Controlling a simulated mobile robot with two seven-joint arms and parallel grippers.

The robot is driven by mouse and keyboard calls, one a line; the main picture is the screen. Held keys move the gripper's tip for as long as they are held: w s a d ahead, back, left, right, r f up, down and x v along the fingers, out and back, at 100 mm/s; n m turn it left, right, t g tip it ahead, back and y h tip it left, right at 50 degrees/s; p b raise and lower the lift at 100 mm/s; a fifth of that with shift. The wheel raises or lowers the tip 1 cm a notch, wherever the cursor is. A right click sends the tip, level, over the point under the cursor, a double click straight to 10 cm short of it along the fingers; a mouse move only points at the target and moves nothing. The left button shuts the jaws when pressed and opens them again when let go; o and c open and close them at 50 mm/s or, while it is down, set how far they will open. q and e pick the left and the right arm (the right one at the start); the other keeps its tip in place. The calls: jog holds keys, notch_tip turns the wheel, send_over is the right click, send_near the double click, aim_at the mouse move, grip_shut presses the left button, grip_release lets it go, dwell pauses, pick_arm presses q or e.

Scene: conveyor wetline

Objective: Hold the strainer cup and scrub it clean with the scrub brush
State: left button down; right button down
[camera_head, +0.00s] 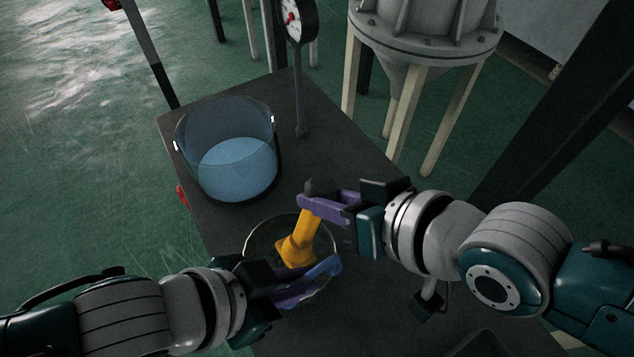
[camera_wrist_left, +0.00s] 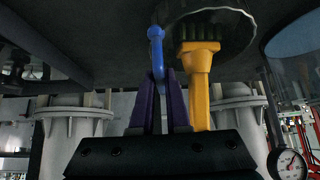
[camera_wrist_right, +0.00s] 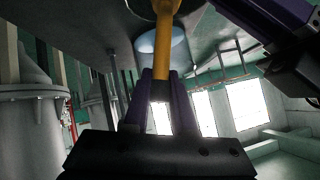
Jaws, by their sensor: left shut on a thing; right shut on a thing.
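The strainer cup is a round, see-through cup (camera_head: 262,228) with a pale rim, and a blue handle (camera_head: 325,267) shows at its near right. My left gripper (camera_head: 305,284) is shut on the blue handle; the left wrist view shows the handle (camera_wrist_left: 157,45) between its purple fingers. My right gripper (camera_head: 322,206) is shut on the scrub brush (camera_head: 304,232), which is orange-yellow with dark bristles. The brush slants down, its head within the cup's outline. In the left wrist view the bristles (camera_wrist_left: 200,45) overlap the cup (camera_wrist_left: 235,30); whether they touch is unclear.
A clear tub of blue water (camera_head: 238,165) stands on the dark table (camera_head: 330,165) behind the cup. A dial gauge on a post (camera_head: 297,18) rises at the table's back. A grey vessel on legs (camera_head: 425,35) stands beyond the table. Bare table lies right of the tub.

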jog(key=shift+w+a+f, duration=0.1)
jog(key=shift+w+a, duration=0.3)
jog(key=shift+w, duration=0.2)
jog(key=shift+w+a, duration=0.4)
jog(key=shift+w, duration=0.15)
jog(key=shift+s+d+r, duration=0.1)
jog(key=shift+s+d, duration=0.35)
jog(key=shift+s, duration=0.2)
jog(key=shift+s+d+r, duration=0.1)
jog(key=shift+s+d, duration=0.35)
jog(key=shift+s, duration=0.15)
jog(key=shift+w+a+f, duration=0.1)
jog(key=shift+w+a, duration=0.4)
jog(key=shift+w, duration=0.15)
jog(key=shift+w+a, duration=0.45)
jog(key=shift+w, duration=0.2)
jog(key=shift+s+d+f, duration=0.2)
jog(key=shift+s+d, duration=0.8)
jog(key=shift+s, duration=0.3)
jog(key=shift+w+a, duration=0.45)
jog(key=shift+w, duration=0.2)
jog(key=shift+w+a, duration=0.45)
jog(key=shift+w, duration=0.15)
jog(key=shift+r, duration=0.1)
